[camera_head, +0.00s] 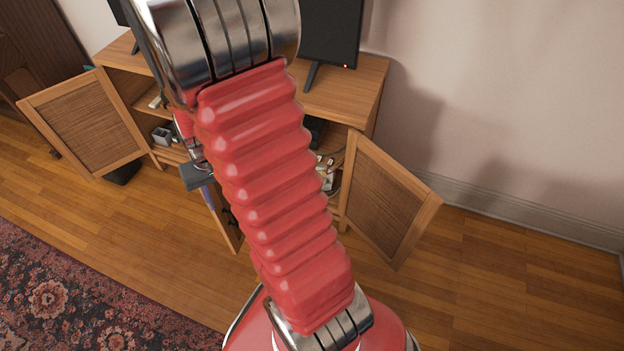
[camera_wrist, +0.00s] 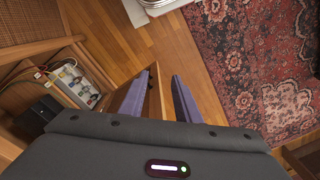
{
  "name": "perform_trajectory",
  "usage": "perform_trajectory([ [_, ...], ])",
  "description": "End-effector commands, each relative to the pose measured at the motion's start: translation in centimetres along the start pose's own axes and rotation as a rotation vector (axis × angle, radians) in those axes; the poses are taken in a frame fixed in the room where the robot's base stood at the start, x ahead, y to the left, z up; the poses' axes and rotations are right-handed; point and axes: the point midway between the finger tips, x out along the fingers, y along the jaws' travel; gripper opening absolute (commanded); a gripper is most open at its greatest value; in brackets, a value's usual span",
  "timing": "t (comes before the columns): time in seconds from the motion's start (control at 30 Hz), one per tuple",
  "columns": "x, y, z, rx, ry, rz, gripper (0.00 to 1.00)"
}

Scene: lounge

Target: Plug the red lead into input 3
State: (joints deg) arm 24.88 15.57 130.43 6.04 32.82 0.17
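My gripper (camera_wrist: 161,78) has its two purple fingers apart, with a wooden door (camera_wrist: 154,100) showing between them. I cannot tell whether they touch it. In the wrist view, a pale box with a row of round sockets (camera_wrist: 80,90) sits inside the cabinet at left. Thin cables (camera_wrist: 40,73), yellow, white and reddish, run to it. I cannot make out the red lead's plug or which socket is input 3. In the head view, my red arm hides the middle of the cabinet; my gripper (camera_head: 205,188) is at its left side, by a partly hidden door (camera_head: 226,222).
The wooden cabinet (camera_head: 345,95) has open woven-panel doors at left (camera_head: 88,120) and right (camera_head: 385,200). A dark screen (camera_head: 331,30) stands on top. A patterned rug (camera_head: 75,290) lies in front. Floor at right (camera_head: 500,270) is clear.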

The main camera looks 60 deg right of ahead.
Motion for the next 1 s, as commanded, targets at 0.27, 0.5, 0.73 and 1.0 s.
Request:
perform_trajectory([
  [0.27,6.7,3.1,-3.1,0.116,0.017,-0.001,0.3],
  [0.5,12.7,6.3,-5.3,0.216,0.056,0.007,0.3],
  [0.73,18.7,9.8,-6.9,0.313,0.111,0.026,0.3],
  [1.0,25.7,14.5,-7.8,0.427,0.197,0.067,0.3],
])
